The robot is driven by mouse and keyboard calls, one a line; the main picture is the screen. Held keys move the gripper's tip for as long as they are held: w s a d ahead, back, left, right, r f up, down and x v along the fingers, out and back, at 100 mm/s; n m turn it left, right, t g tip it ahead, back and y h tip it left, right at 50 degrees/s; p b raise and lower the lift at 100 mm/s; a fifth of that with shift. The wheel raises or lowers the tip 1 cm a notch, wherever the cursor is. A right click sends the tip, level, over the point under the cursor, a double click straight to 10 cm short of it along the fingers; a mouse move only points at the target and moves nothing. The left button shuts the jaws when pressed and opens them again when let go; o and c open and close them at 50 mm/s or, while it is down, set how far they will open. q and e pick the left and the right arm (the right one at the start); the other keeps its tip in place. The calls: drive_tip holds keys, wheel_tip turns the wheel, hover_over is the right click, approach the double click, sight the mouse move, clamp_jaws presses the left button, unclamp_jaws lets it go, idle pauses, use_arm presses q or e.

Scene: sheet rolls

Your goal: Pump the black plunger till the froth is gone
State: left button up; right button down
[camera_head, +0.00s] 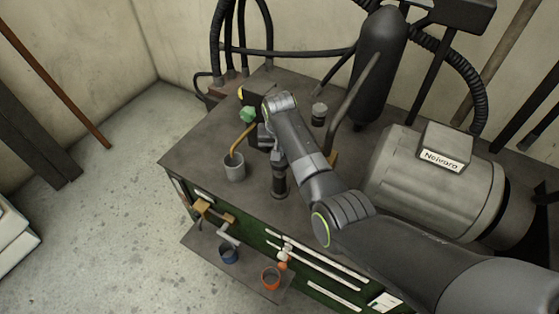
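My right arm reaches in from the lower right, with its wrist over the left part of the dark bench. The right gripper (264,139) is at the small pump fittings; its fingers blend with dark parts, so I cannot tell whether they hold anything. A black upright cylinder (279,184), perhaps part of the plunger, shows just below and right of the gripper. A bent yellow spout (242,137) runs down to a grey cup (234,168) on the bench. The cup's contents and any froth are too small to make out. My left gripper is not in view.
A green fitting (248,115) sits behind the spout. A large grey motor (435,185) and a dark tank (380,66) stand to the right, with hoses behind. The bench's left end is clear.

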idle(0.3)
drive_tip(key=shift+s+f+b, duration=0.15)
drive_tip(key=shift+f+b, duration=1.7)
drive_tip(key=shift+f, duration=1.05)
wheel_tip(320, 180, up, 6)
drive_tip(key=p, duration=0.6)
drive_tip(key=shift+f, duration=0.2)
